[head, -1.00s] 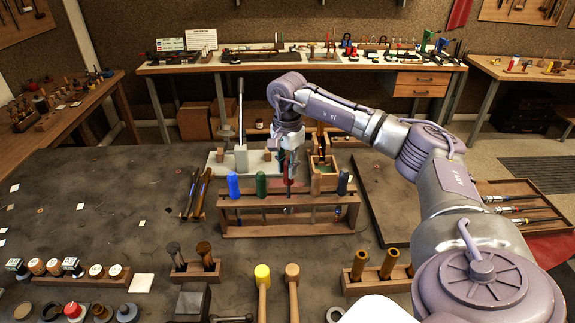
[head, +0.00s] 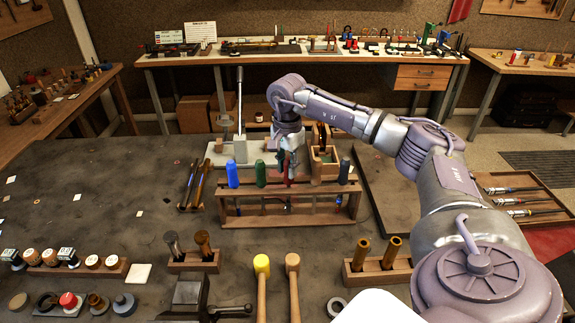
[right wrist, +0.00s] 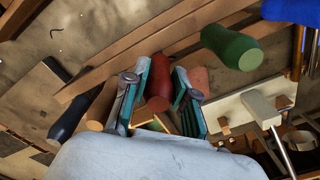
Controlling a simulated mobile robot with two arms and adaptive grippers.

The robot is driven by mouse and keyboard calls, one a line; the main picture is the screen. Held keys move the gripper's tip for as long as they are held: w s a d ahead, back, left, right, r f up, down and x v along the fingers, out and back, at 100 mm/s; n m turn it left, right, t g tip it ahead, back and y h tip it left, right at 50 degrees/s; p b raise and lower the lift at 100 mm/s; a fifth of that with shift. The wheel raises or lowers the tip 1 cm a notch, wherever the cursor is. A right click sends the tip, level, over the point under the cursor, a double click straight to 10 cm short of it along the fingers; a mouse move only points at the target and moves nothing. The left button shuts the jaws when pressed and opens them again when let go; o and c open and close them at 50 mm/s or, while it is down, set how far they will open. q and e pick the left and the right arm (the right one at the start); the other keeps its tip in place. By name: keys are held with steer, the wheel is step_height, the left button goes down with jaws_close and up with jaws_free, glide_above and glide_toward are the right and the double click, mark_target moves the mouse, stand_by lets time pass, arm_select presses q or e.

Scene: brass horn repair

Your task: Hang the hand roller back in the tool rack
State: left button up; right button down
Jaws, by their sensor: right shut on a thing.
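The wooden tool rack (head: 290,221) stands mid-table, with blue (head: 232,174), green (head: 261,173) and dark (head: 344,171) handles upright along its top bar. My right gripper (head: 288,167) is over the rack, between the green and dark handles. It is shut on a red-handled tool, apparently the hand roller (head: 289,180). In the right wrist view its red handle (right wrist: 159,88) sits between the teal fingers, close to the rack's rails. The roller's lower end is hidden, so I cannot tell whether it sits in a slot. My left gripper is out of view.
The green handle (right wrist: 230,46) and a tan wooden handle (right wrist: 101,108) flank the gripper closely. A wooden box (head: 323,163) and a lever tool (head: 240,145) stand behind the rack. Two mallets (head: 262,266) lie in front.

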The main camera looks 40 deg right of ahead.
steer(key=shift+f, duration=0.25)
steer(key=c, duration=0.8)
jaws_free()
steer(key=shift+c, duration=0.2)
steer(key=shift+r, duration=0.1)
step_height(320, 180, up, 12)
steer(key=shift+f, duration=0.1)
